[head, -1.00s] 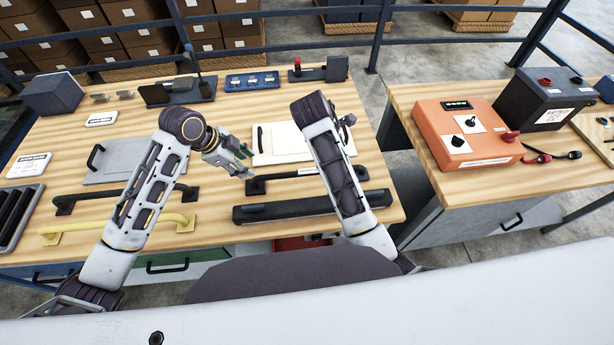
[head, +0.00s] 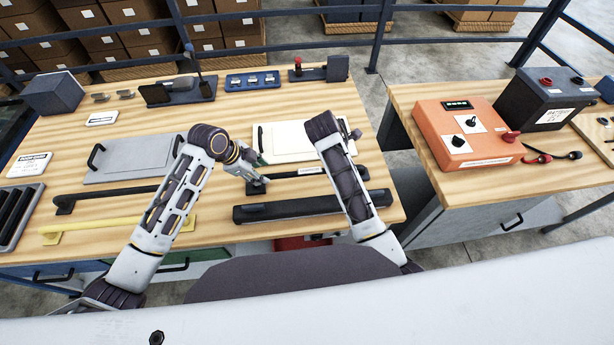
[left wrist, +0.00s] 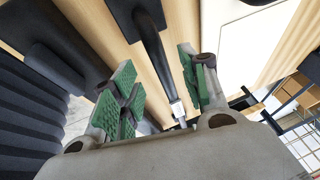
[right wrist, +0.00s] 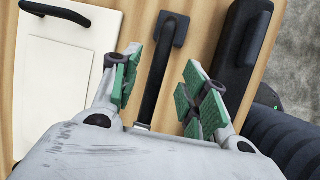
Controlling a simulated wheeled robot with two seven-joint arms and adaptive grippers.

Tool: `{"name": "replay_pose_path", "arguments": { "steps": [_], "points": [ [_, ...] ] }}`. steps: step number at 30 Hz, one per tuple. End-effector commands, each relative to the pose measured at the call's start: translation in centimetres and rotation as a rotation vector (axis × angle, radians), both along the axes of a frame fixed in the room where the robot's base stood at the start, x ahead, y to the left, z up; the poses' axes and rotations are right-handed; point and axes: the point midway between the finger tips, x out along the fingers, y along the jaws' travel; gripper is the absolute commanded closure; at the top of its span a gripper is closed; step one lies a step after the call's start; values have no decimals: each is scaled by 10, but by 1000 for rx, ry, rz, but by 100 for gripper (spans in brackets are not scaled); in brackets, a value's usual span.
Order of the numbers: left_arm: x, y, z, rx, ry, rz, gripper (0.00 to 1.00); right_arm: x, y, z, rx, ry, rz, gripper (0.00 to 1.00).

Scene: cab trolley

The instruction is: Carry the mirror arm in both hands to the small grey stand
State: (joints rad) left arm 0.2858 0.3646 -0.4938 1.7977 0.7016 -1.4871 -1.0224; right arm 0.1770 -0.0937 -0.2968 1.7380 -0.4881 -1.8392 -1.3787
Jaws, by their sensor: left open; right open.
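The mirror arm looks to be the dark bar (head: 316,174) with flat end feet and a small white label, lying on the wooden bench. My left gripper (head: 257,182) is open at the bar's left end. In the left wrist view, the bar (left wrist: 152,52) runs between the open fingers (left wrist: 160,92). In the right wrist view, the bar (right wrist: 155,82) also lies between my right gripper's open fingers (right wrist: 162,85). My right forearm hides that gripper in the head view. I cannot tell surely which item is the small grey stand; a grey block (head: 54,93) stands at the back left.
A thick black bar (head: 285,208) lies just in front. A white panel (head: 295,140) lies behind and a grey panel (head: 130,160) to the left. Another dark handle (head: 110,193) and a yellow handle (head: 90,229) lie left. A second bench holds an orange box (head: 466,135).

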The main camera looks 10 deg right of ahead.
Motion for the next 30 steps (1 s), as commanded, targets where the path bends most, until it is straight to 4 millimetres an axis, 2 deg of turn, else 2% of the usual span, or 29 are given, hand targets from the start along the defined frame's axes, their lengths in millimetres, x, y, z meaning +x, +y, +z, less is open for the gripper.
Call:
{"name": "replay_pose_path", "arguments": {
  "steps": [9,15,29,30],
  "points": [
    [6,-15,-35,0,3,1,56,7,-15,-35,-1,2,-1,56],
    [9,-21,-49,0,1,0,56,10,-21,-49,-1,1,-1,56],
    [11,-23,-55,1,0,0,56,11,-23,-54,0,0,0,56],
    [10,-23,-55,1,1,0,61,11,-23,-54,0,0,0,61]
  ]
}}
